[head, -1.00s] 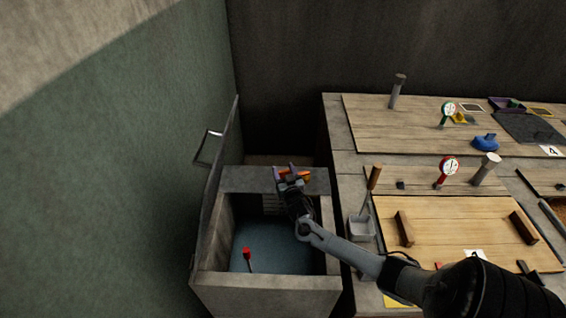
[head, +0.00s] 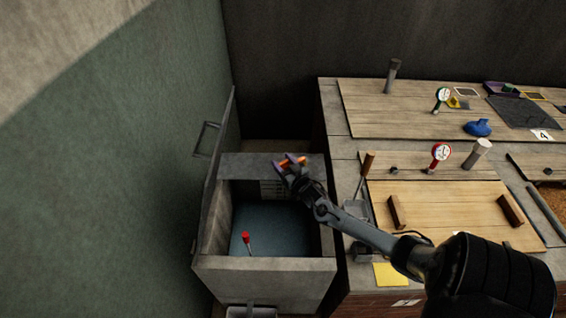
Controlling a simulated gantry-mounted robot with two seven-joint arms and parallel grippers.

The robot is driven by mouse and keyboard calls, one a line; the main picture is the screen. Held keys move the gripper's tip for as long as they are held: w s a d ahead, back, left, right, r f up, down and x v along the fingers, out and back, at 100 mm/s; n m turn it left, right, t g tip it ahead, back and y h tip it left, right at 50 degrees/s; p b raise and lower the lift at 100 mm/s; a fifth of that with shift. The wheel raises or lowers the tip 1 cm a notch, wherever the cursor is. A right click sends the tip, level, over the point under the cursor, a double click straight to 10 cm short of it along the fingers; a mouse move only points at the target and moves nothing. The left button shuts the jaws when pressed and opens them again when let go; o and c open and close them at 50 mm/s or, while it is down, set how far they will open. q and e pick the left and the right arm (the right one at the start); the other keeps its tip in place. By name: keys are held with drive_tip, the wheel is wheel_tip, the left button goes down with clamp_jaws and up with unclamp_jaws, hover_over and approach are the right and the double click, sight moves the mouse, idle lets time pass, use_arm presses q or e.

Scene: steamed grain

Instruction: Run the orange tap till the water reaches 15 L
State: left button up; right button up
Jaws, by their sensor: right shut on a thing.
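The orange tap (head: 300,161) sits on the back rim of a grey stone tank (head: 265,265), mostly hidden by my right gripper. My right gripper (head: 290,163) is at the tap, shut on its orange part. Blue-grey water (head: 272,222) lies in the tank below. My left gripper is not in view.
A red-topped stick (head: 246,238) stands in the tank. A raised lid with a handle (head: 206,139) leans at the left wall. Right of the tank is a counter with a wooden board (head: 450,205), a red dial (head: 441,153) and a scoop-like grey container (head: 357,209).

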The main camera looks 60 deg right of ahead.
drive_tip(key=o, duration=1.4)
drive_tip(key=shift+s, duration=0.1)
drive_tip(key=p+v, duration=0.2)
drive_tip(key=v, duration=0.4)
drive_tip(key=shift+s+a, duration=0.3)
drive_tip(key=shift+s, duration=0.3)
